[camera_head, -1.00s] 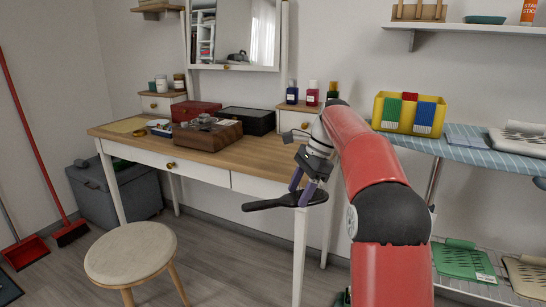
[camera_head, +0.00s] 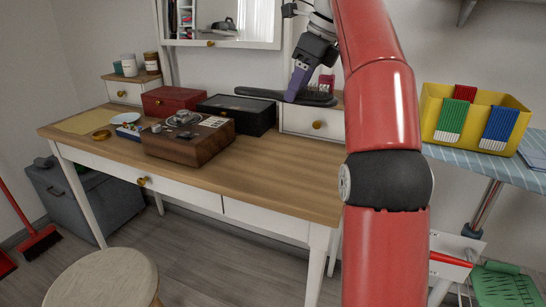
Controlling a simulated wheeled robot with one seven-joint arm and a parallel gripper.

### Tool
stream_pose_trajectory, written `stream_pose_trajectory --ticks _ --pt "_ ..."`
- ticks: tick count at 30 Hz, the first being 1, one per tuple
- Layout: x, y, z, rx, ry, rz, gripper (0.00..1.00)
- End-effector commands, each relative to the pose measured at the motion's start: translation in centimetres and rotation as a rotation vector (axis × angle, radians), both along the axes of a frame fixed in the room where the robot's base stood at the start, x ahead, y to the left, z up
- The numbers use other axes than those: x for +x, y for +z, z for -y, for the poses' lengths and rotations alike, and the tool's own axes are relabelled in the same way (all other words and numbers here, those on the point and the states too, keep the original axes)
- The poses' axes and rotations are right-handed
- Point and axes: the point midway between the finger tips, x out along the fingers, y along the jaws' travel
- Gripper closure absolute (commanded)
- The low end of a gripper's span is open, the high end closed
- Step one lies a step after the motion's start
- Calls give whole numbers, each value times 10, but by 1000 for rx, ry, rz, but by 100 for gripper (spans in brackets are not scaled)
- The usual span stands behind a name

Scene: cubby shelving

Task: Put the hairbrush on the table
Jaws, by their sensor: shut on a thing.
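The black hairbrush (camera_head: 318,98) is held in my gripper (camera_head: 294,97), whose purple-grey fingers are shut on it. The brush lies roughly level, its handle pointing left and its bristled head to the right. It appears above the back right part of the table, in front of the small right drawer unit. The wooden-topped table (camera_head: 265,182) has white legs and drawers, and its right half is bare. How high the brush is above the tabletop is hard to tell.
A brown wooden box (camera_head: 188,146), a black case (camera_head: 238,115) and a red box (camera_head: 168,100) stand on the table's left and back. A mirror (camera_head: 220,20) rises behind. A stool (camera_head: 105,282) stands in front. An ironing board (camera_head: 470,160) holds a yellow bin (camera_head: 475,115) at right.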

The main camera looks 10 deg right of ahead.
Motion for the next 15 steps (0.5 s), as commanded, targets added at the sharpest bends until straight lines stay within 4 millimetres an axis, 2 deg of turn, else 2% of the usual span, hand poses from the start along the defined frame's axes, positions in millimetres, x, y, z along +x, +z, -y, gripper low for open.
stream_pose_trajectory --ticks 5,11,15 --pt "-4 0 0 2 -24 -3 67" --pt "-6 -25 -1 1 -23 -5 67" --pt "-5 -51 0 2 -22 -6 67"
